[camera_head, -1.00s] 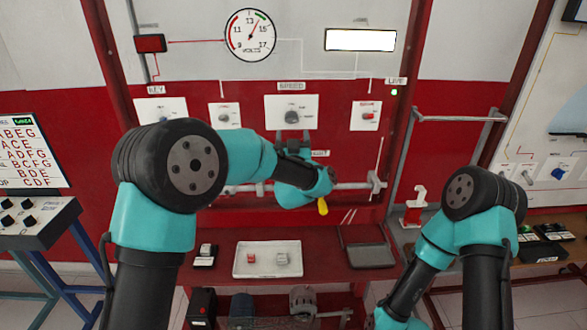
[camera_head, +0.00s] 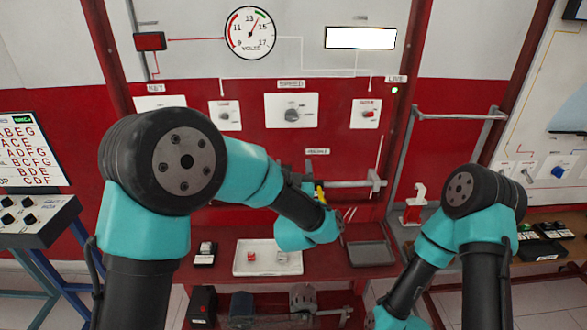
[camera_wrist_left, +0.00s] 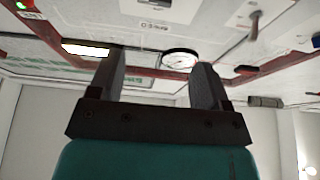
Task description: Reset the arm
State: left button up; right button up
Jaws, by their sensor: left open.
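My left arm comes in from the left, its teal and black forearm bent toward the panel. The left gripper (camera_head: 309,170) is partly hidden behind my wrist, in front of the panel below the SPEED knob (camera_head: 292,115). In the left wrist view the two dark fingers (camera_wrist_left: 160,62) stand wide apart with nothing between them, pointing up at the panel. The round volts gauge (camera_head: 249,34) shows beyond them, also in the wrist view (camera_wrist_left: 181,58). My right arm is folded at the right; its gripper is out of view.
A white tray (camera_head: 240,268) with a red and a white block lies on the red bench, beside a dark tray (camera_head: 372,254). A horizontal rail (camera_head: 355,184) crosses low on the panel. A red and white stand (camera_head: 414,206) is at the right.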

pick_arm(q)
jog(key=w+a+f+m+g+h, duration=0.1)
jog(key=a+f+g, duration=0.15)
jog(key=f, duration=0.45)
jog(key=a+f+g+h, duration=0.1)
jog(key=a+f+g, duration=0.1)
jog(key=a+f, duration=0.35)
jog(key=s+a+f+g, duration=0.2)
jog(key=s+f, duration=0.1)
jog(key=f, duration=0.4)
jog(key=s+a+f+g, duration=0.3)
jog(key=f, duration=0.4)
jog(key=s+a+f+g+h, duration=0.1)
jog(key=s+a+f+g, duration=0.2)
jog(key=f, duration=0.4)
jog(key=shift+f+n, duration=0.3)
jog(key=shift+f, duration=0.05)
jog(key=s+a+f+g, duration=0.2)
jog(key=s+f+g, duration=0.1)
jog(key=s, duration=0.4)
jog(key=s+a+f+n+g+h, duration=0.1)
jog(key=s+a+f+g, duration=0.1)
jog(key=s, duration=0.4)
jog(key=s+a+f+n+g, duration=0.1)
jog(key=s+a+f+g, duration=0.1)
jog(key=s+f+g, duration=0.2)
jog(key=s+f, duration=0.2)
jog(key=s, duration=0.1)
jog(key=shift+s+a, duration=0.3)
jog(key=shift+a, duration=0.1)
